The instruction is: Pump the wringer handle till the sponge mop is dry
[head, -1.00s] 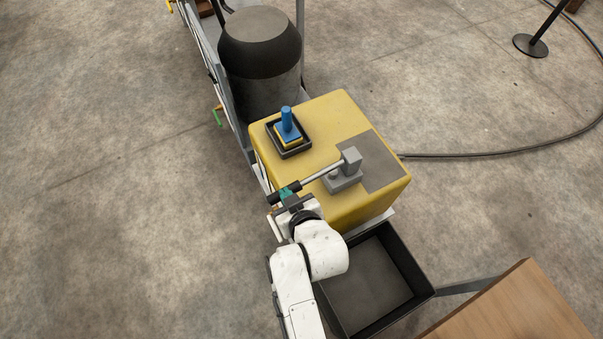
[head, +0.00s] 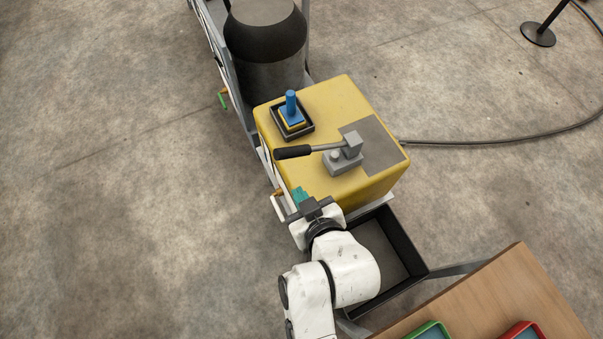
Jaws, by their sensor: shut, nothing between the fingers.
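The wringer handle is a grey lever with a black grip (head: 292,152), pivoting on a grey bracket (head: 343,162) on top of the yellow box (head: 330,100). The sponge mop (head: 291,105), with a blue handle and blue block over a yellow layer, stands upright in a small black tray (head: 309,128) on the box. Whether the sponge is wet cannot be seen. My gripper (head: 300,194) has teal fingers and is shut and empty, below the grip in the picture and apart from it.
A dark, round-shouldered drum (head: 265,50) stands behind the box. An open black bin (head: 407,243) is in front of it. A wooden table (head: 490,300) with green-rimmed and red-rimmed trays is at lower right. A black cable (head: 480,141) crosses the floor.

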